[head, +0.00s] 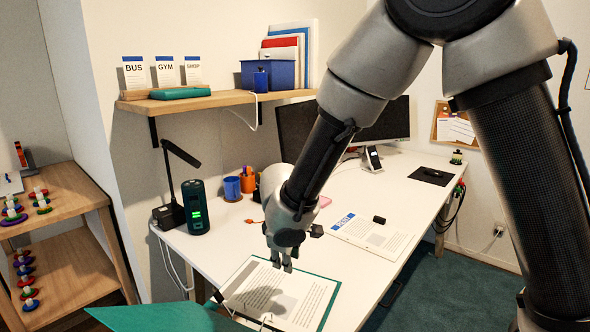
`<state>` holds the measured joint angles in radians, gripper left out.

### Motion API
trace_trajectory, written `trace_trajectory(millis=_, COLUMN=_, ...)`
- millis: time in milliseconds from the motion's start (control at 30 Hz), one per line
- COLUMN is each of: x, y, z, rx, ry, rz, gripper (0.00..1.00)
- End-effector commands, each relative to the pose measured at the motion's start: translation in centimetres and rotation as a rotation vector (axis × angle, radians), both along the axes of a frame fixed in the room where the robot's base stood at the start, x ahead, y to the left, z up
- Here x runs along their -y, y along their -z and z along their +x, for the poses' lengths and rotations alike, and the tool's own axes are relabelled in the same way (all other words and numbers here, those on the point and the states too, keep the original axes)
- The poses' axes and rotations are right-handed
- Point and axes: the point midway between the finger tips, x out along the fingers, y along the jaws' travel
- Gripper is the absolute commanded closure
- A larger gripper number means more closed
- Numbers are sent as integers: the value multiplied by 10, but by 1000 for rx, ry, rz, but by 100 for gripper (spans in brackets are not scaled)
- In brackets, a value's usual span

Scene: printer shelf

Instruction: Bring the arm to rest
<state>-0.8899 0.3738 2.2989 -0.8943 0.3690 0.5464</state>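My arm reaches in from the upper right and bends down over the white desk (228,256). My gripper (281,266) points down above a printed sheet on a teal-backed board (331,300) at the desk's front edge. Its two fingertips are small and close together here. I see nothing clearly held between them, but I cannot tell whether they are shut. How far the fingertips are above the sheet is also hard to tell.
A dark green cylinder (196,207) and a black lamp (170,180) stand at the desk's left. A blue cup (231,188) and monitors (385,120) are behind the arm. A wall shelf (215,100) hangs above. A teal panel (165,318) fills the lower left.

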Motion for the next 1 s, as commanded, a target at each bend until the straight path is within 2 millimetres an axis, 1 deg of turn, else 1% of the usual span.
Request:
trace_trajectory(millis=33, x=35, y=-18, z=3, rx=1, ry=60, rz=-28, gripper=71)
trace_trajectory(millis=67, x=57, y=-28, z=3, rx=-6, ry=95, rz=-48, gripper=71)
trace_trajectory(millis=100, x=86, y=-42, z=0, rx=-17, ry=147, rz=-66, gripper=71)
trace_trajectory(millis=167, x=131, y=-62, z=-8, rx=-45, ry=231, rz=-86, gripper=71)
trace_trajectory(millis=200, x=160, y=-76, z=-18, rx=-69, ry=289, rz=-89, gripper=71)
trace_trajectory(millis=267, x=204, y=-95, z=-38, rx=-110, ry=384, rz=-80, gripper=71)
trace_trajectory(millis=300, x=229, y=-107, z=-55, rx=-140, ry=446, rz=-61, gripper=71)
trace_trajectory(millis=367, x=262, y=-121, z=-81, rx=-181, ry=535, rz=-21, gripper=71)
trace_trajectory(millis=400, x=280, y=-130, z=-99, rx=-202, ry=593, rz=14, gripper=71)
trace_trajectory(millis=500, x=313, y=-149, z=-140, rx=-229, ry=736, rz=129, gripper=71)
trace_trajectory(millis=600, x=335, y=-165, z=-170, rx=-200, ry=873, rz=260, gripper=71)
trace_trajectory(millis=633, x=341, y=-170, z=-176, rx=-180, ry=908, rz=296, gripper=71)
trace_trajectory(millis=700, x=354, y=-182, z=-185, rx=-118, ry=970, rz=360, gripper=71)
trace_trajectory(millis=833, x=377, y=-201, z=-196, rx=-14, ry=1052, rz=422, gripper=71)
trace_trajectory(millis=900, x=383, y=-205, z=-199, rx=8, ry=1078, rz=433, gripper=71)
trace_trajectory(millis=1000, x=387, y=-205, z=-200, rx=12, ry=1095, rz=434, gripper=71)
